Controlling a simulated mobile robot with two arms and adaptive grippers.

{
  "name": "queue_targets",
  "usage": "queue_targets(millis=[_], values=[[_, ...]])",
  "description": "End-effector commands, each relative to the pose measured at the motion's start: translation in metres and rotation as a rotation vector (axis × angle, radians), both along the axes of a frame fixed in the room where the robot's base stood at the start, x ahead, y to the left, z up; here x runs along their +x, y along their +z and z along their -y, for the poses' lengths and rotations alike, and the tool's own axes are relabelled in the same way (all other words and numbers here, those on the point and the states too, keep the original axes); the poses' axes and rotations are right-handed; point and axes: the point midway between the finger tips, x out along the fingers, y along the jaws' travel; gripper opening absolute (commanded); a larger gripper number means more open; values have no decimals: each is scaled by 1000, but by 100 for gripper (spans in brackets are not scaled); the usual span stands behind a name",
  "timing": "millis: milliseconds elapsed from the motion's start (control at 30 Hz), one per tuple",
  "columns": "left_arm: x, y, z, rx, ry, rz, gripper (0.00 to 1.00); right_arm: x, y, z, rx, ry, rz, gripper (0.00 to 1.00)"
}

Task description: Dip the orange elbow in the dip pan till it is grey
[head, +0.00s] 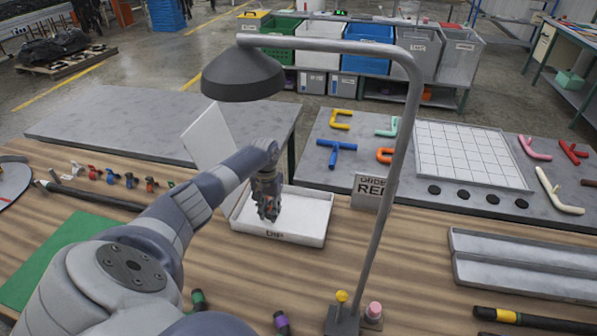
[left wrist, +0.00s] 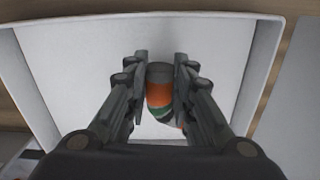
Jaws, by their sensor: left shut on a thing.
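The orange elbow (left wrist: 158,96) shows between the fingers in the left wrist view. Its far end is dark grey, with orange and a green band nearer the palm. My left gripper (head: 268,210) is shut on it, with one finger on each side in the left wrist view (left wrist: 160,78). The gripper points down over the white dip pan (head: 309,229), a shallow tray labelled DIP. The pan's pale floor and walls surround the fingers in the left wrist view (left wrist: 225,60). I cannot tell whether the elbow touches the pan floor. My right gripper is out of view.
A lamp with a dark shade (head: 243,76) arches over the bench on a grey pole (head: 385,190), right of the pan. A sign (head: 371,192) stands by the pole. Small coloured fittings (head: 112,177) lie at left. A grey tray (head: 520,262) lies at right.

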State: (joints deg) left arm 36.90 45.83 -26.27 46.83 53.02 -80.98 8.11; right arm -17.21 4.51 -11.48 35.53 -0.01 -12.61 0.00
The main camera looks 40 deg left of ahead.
Motion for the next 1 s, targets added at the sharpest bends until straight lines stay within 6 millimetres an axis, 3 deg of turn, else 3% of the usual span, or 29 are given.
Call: queue_targets(millis=[400, 1000], values=[[0, 1, 0, -1, -1, 1, 0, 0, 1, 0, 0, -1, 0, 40], [26, 1, 46, -1, -1, 1, 0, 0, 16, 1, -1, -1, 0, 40]])
